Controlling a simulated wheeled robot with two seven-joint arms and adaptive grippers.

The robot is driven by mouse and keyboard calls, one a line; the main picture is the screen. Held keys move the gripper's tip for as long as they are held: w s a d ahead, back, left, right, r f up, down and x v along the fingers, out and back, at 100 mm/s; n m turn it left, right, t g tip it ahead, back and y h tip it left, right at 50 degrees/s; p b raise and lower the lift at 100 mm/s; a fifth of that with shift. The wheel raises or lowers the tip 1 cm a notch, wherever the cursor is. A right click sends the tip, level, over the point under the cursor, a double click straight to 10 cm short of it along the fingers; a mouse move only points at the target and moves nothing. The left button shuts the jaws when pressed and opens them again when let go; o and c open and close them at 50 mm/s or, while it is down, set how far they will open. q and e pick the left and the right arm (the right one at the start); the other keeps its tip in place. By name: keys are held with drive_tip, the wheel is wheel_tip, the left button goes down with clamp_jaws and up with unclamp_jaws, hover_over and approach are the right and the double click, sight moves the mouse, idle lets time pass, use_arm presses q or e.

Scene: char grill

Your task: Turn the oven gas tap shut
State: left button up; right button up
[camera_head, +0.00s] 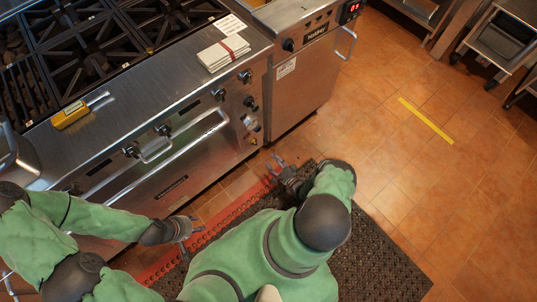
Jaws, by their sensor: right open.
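The steel range with its oven (185,150) stands at the upper left. Black knobs run along its front, with one knob (251,103) near the right end. Small yellow and red parts (252,124) sit below that knob on the right end panel; I cannot tell which part is the gas tap. My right gripper (274,164) is open and empty, low in front of the range's right end and apart from the panel. My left gripper (190,231) is low over the red mat edge, in front of the oven and touching nothing I can see; its jaws are too small to read.
An oven door handle (185,138) juts from the front. A steel fryer cabinet (302,85) stands to the right.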

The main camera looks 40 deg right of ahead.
drive_tip(key=d+f+g+h, duration=0.45)
drive_tip(key=f+g, duration=0.25)
drive_tip(key=f, duration=0.2)
drive_tip(key=s+a+f+g+y, duration=0.1)
drive_tip(key=s+f+g+y, duration=0.1)
drive_tip(key=s+f+g, duration=0.35)
drive_tip(key=s+a+r+m+g+y, duration=0.1)
drive_tip(key=a+r+y, duration=0.2)
drive_tip(key=a, duration=0.4)
drive_tip(key=s+a+r+m+g+y+p, duration=0.1)
drive_tip(key=s+a+r+y, duration=0.15)
drive_tip(key=a, duration=0.35)
drive_tip(key=a+r+m+g+y, duration=0.1)
drive_tip(key=a+r+g+y, duration=0.1)
drive_tip(key=a+y, duration=0.35)
drive_tip(key=m+t+h+p, duration=0.1)
drive_tip(key=m+t+h, duration=0.7)
drive_tip(key=m+t, duration=0.65)
approach(256, 145)
drive_tip(key=w, duration=0.3)
drive_tip(key=w+f+n+t+b, duration=0.1)
drive_tip(key=w, duration=0.2)
drive_tip(key=w+f+n+t+b, duration=0.1)
drive_tip(key=w, duration=0.2)
drive_tip(key=shift+w+a+n, duration=0.25)
drive_tip(key=shift+a, duration=0.05)
